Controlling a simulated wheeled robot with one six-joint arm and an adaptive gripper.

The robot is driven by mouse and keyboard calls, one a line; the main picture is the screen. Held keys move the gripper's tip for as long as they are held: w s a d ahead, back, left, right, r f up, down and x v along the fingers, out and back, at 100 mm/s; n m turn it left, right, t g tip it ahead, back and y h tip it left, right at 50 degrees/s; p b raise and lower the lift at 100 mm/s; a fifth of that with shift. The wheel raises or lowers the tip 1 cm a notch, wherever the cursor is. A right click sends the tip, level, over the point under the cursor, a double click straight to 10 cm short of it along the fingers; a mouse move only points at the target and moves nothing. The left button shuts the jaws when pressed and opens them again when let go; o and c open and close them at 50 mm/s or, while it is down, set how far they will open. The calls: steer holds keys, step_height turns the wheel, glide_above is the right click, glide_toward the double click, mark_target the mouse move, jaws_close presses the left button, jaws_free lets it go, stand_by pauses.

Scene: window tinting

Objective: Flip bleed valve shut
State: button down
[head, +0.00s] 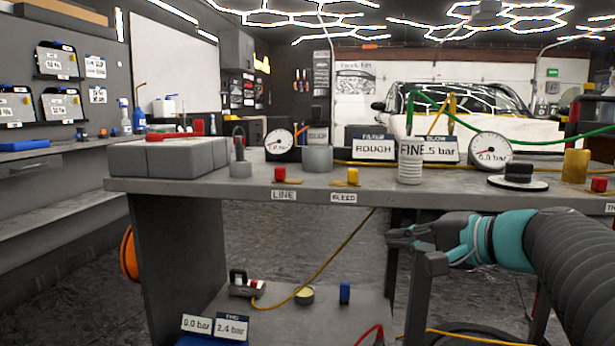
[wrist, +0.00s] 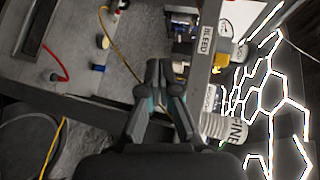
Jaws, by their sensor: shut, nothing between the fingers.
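The bleed valve (head: 352,177) is a small yellow valve on the bench's front edge, above the BLEED label (head: 343,198). Its lever appears to lie low toward the left; I cannot tell whether it is open or shut. The red line valve (head: 280,174) stands to its left, above the LINE label (head: 283,195). My gripper (head: 389,238) is shut and empty, in front of the bench, below and right of the bleed valve and apart from it. In the wrist view my gripper (wrist: 160,66) points toward the bench edge, with the BLEED label (wrist: 207,40) to its right.
Gauges (head: 279,143), a FINE canister (head: 410,162) and a black knob on a disc (head: 518,173) stand on the bench (head: 200,186). Below, a lower shelf (head: 325,318) holds a blue block (head: 345,293) and a yellow hose (head: 322,268). Open space lies under the bench top.

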mark_target(371, 187)
steer(key=w+d+r+m+t, duration=0.1)
steer(key=w+d+r+t, duration=0.1)
steer(key=d+r, duration=0.5)
steer(key=shift+r+m+t+y, duration=0.3)
steer(key=shift+r+m+t, duration=0.15)
steer(key=shift+t, duration=0.25)
steer(key=shift+w, duration=0.1)
steer(key=x, duration=0.9)
steer(key=shift+p, duration=0.35)
steer(key=a, duration=0.1)
steer(key=w+a, duration=0.1)
steer(key=a, duration=0.1)
steer(key=shift+w, duration=0.25)
steer(key=shift+w+a, duration=0.2)
steer(key=shift+a, duration=0.45)
